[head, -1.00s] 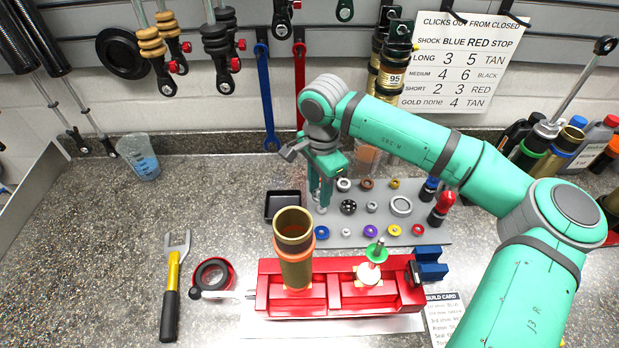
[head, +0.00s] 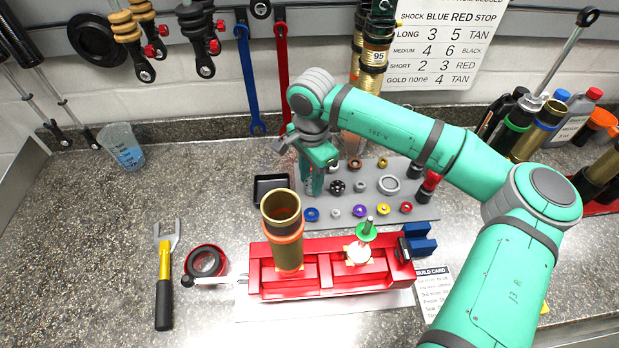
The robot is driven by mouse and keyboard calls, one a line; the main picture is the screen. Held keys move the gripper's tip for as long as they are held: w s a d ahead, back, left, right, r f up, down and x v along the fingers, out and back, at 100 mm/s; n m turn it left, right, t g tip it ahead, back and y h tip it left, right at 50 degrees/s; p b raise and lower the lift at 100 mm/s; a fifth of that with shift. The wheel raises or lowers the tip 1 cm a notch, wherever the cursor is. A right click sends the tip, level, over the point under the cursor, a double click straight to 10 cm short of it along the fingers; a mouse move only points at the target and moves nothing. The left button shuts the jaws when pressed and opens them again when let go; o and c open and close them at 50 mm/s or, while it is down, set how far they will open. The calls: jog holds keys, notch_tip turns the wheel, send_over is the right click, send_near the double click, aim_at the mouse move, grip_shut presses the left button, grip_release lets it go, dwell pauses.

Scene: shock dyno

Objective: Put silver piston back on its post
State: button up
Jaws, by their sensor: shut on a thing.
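My gripper (head: 313,188) points down over the left side of the grey parts board (head: 425,225), beside a black piston-like disc (head: 338,187). Its fingers are close together on a small part that they hide almost entirely; I take it for the silver piston, but its shape does not show. I cannot tell whether that part touches the board. The post below the fingertips is hidden too. Other small parts sit on the board in rows, among them a silver ring (head: 388,185) and a blue part (head: 311,214).
A black tray (head: 257,203) lies just left of my gripper. In front stands a red vice block (head: 330,286) with a tall brass tube (head: 284,240) and a shaft with a green washer (head: 366,233).

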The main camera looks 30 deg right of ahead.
jog(key=shift+w+a, duration=0.15)
dwell(0.3)
dwell(0.4)
jog(key=shift+f, duration=0.55)
jog(key=shift+f, duration=0.1)
dwell(0.6)
jog(key=shift+f, duration=0.2)
jog(key=shift+f, duration=0.1)
